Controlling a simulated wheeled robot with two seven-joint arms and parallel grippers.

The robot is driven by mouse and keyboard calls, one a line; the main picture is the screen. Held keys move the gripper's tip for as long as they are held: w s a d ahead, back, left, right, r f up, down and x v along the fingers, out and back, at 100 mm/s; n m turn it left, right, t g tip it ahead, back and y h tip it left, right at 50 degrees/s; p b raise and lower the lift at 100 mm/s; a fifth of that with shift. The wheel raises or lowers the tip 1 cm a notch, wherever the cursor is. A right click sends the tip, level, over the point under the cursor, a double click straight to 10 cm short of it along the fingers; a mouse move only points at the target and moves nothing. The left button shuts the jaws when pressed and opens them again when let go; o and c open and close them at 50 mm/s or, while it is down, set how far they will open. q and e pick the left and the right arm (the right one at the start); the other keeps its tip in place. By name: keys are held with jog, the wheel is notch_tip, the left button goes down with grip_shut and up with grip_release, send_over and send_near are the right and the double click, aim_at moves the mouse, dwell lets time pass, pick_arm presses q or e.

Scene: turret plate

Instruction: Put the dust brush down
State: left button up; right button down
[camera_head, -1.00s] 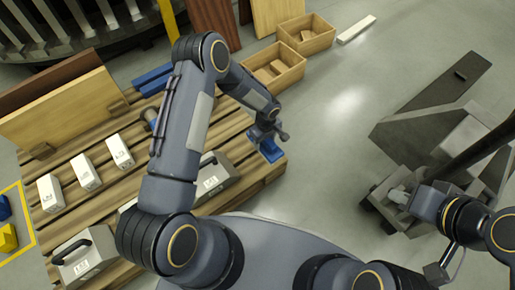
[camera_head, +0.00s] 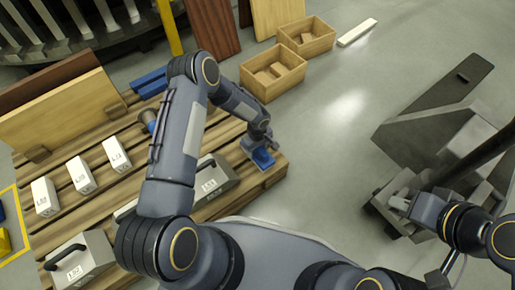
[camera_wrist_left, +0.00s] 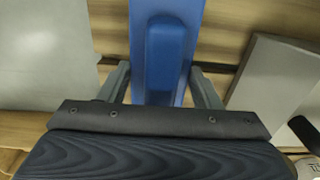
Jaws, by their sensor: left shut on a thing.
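The blue dust brush (camera_head: 263,158) is held low at the right front corner of the wooden pallet. My left gripper (camera_head: 257,147) is shut on it. In the left wrist view the blue brush (camera_wrist_left: 165,50) runs between the two fingers (camera_wrist_left: 160,88), with pallet boards behind it. I cannot tell whether its underside touches the boards.
The pallet (camera_head: 225,205) carries white blocks (camera_head: 80,173), grey cases with black handles (camera_head: 82,262) and upright boards (camera_head: 60,112). Wooden bins (camera_head: 272,75) stand on the floor behind. A grey pallet-truck-like machine (camera_head: 430,140) stands at right. Open floor lies between.

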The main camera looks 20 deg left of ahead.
pick_arm(q)
jog(key=o, duration=0.9)
jog(key=shift+r+p, duration=0.45)
jog(key=shift+r, duration=0.05)
notch_tip(320, 180, up, 12)
jog(key=p, duration=0.3)
jog(key=shift+f+p, duration=0.25)
jog(key=shift+p, duration=0.1)
